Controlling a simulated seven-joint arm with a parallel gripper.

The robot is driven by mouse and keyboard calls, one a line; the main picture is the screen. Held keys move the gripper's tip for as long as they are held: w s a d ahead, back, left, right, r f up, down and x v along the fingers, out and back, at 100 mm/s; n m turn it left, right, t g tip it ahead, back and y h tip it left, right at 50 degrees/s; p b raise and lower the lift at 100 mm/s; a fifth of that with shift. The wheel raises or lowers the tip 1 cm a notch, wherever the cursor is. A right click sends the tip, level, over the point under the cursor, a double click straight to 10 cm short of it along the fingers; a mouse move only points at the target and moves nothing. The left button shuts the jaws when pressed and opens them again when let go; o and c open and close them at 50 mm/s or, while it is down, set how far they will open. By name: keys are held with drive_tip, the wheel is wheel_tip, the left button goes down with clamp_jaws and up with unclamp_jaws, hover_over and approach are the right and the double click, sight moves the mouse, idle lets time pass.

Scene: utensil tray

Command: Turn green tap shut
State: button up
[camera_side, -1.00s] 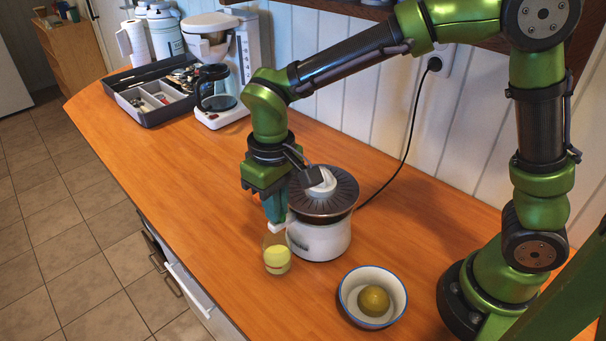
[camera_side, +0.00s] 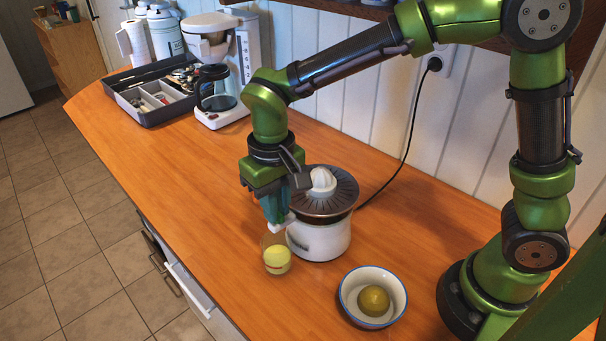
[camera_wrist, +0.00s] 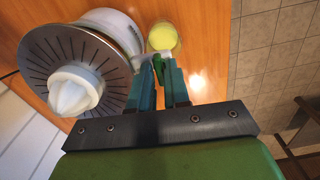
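The white juicer (camera_side: 318,238) stands on the counter with a dark ribbed dish and a white cone on top. Its white spout (camera_wrist: 166,52) points over a glass of yellow juice (camera_side: 277,259). The green tap (camera_wrist: 158,68) shows in the wrist view at the spout, between my fingertips. My gripper (camera_side: 273,217) points down beside the juicer, and its two teal fingers show in the wrist view (camera_wrist: 158,66). They look shut on the tap, one on each side. In the side view the fingers hide the tap.
A white bowl with a blue rim (camera_side: 346,298) holds a yellow-green fruit (camera_side: 374,300) to the right of the glass. A coffee maker (camera_side: 219,112) and a utensil tray (camera_side: 150,119) stand farther back. The counter left of my gripper is clear.

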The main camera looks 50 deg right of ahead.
drive_tip(key=shift+o, duration=1.4)
wheel_tip(320, 180, up, 17)
drive_tip(key=shift+f, duration=0.1)
drive_tip(key=s+d+f+m+t+y, duration=0.1)
drive_tip(key=s+d+f+t, duration=0.2)
drive_tip(key=s+d, duration=0.2)
drive_tip(key=s+d+f+m+t+y, duration=0.1)
drive_tip(key=s+d+f+m+t, duration=0.1)
drive_tip(key=s+d, duration=0.4)
drive_tip(key=d+f+t, duration=0.1)
drive_tip(key=d+t, duration=0.1)
drive_tip(key=d, duration=0.2)
drive_tip(key=shift+s+d+f, duration=0.15)
drive_tip(key=shift+d+f, duration=0.25)
